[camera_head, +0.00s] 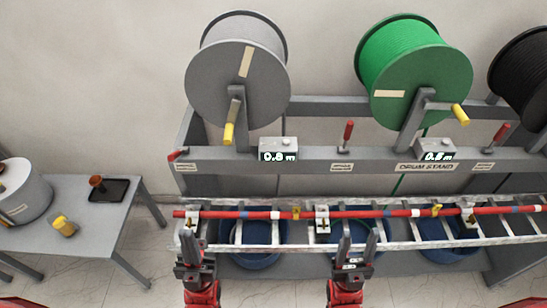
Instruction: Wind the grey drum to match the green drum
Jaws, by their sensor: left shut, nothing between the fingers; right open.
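The grey drum (230,85) stands at the upper left of the drum stand. Its cream stripe is tilted near upright, and its yellow crank handle (229,134) is at the bottom. The green drum (420,85) stands to its right, with its stripe nearly level and its yellow handle (460,115) at the lower right. A digital meter (278,150) sits below the grey drum and another (435,149) below the green drum; their small digits are hard to read. My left gripper (192,240) is shut and empty, low before the rail. My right gripper (357,240) is open and empty.
A red-and-blue banded bar (385,213) and a ladder-like rail (300,247) cross before the stand. Blue tubs (262,258) are beneath. Red levers (348,131) line the stand beam (375,155). A black drum (520,75) is at right, a side table (90,235) at left.

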